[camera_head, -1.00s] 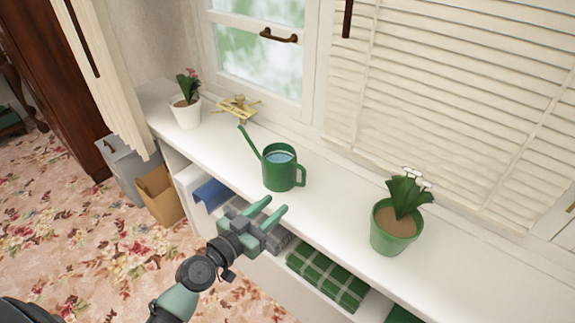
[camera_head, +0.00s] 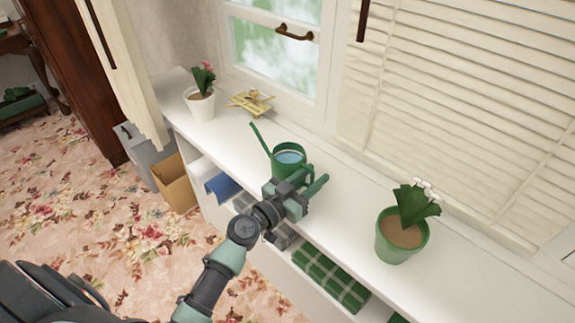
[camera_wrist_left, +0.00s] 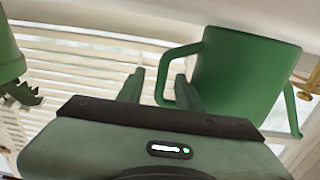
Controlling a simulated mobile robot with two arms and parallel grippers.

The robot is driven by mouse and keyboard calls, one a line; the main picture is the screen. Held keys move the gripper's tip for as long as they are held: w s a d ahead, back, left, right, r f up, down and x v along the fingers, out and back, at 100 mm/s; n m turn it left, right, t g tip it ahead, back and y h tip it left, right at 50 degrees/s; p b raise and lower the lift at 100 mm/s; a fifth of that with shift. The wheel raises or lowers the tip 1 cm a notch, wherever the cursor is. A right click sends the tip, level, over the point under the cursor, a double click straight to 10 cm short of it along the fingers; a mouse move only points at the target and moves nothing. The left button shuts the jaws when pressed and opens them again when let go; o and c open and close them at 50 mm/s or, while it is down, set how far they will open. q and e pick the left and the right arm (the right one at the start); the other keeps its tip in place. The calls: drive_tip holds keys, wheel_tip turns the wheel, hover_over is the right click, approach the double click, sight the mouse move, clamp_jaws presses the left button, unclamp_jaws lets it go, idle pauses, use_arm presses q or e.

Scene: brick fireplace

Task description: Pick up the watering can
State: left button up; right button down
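The green watering can (camera_head: 289,160) stands upright on the white shelf top below the window, its spout toward the left and its handle toward the right. It shows large in the left wrist view (camera_wrist_left: 240,75), with its looped handle (camera_wrist_left: 165,75) between the fingers. My left gripper (camera_head: 314,181) is at the can's handle side, partly covering the can's lower part in the head view. Its two fingers (camera_wrist_left: 160,90) are apart, one on each side of the handle. Whether they touch the handle cannot be told. My right gripper is not in view.
A potted plant in a green pot (camera_head: 402,238) stands to the right on the white shelf top (camera_head: 350,205). A white pot with a plant (camera_head: 201,103) and a yellow model plane (camera_head: 250,102) stand to the left. Folded cloth (camera_head: 328,279) lies on the lower shelf.

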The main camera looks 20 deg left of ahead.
use_arm(q)
clamp_jaws()
idle(1.4)
drive_tip(key=shift+r, duration=0.1)
